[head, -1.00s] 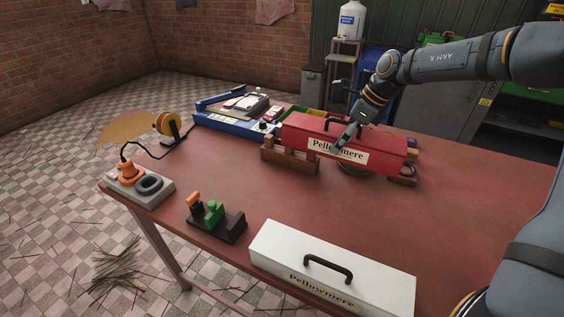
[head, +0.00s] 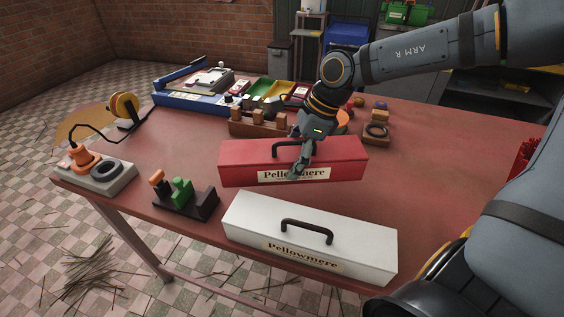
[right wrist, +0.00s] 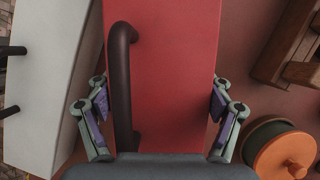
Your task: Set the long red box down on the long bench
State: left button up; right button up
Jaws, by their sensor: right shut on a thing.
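The long red box (head: 345,157), with a dark handle and a "Pellowmere" label, is behind the white box in the head view. My right gripper (head: 300,160) comes down over it, its fingers shut across the long sides. In the right wrist view the red box (right wrist: 178,75) fills the middle between the two fingers (right wrist: 160,118), with its dark handle to the left. The long bench (head: 440,190) has a red-brown top and spreads beneath. I cannot tell whether the box's underside touches the bench. My left gripper is not in view.
A white box (head: 345,235) with a handle lies close in front. Left of it are a dark stand with green blocks (head: 182,192) and a grey base (head: 105,178). A wooden rack (head: 250,128) and a blue-based device (head: 190,100) stand behind.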

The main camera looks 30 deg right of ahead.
jog(key=shift+f, duration=0.7)
notch_tip(320, 180, down, 3)
jog(key=shift+f, duration=0.1)
jog(key=shift+w+f, duration=0.1)
jog(key=shift+f, duration=0.15)
pick_arm(q)
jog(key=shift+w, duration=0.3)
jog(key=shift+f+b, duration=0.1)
jog(key=shift+b, duration=0.2)
pick_arm(e)
jog(key=o, duration=1.2)
jog(key=shift+f, duration=0.1)
jog(key=o, duration=0.3)
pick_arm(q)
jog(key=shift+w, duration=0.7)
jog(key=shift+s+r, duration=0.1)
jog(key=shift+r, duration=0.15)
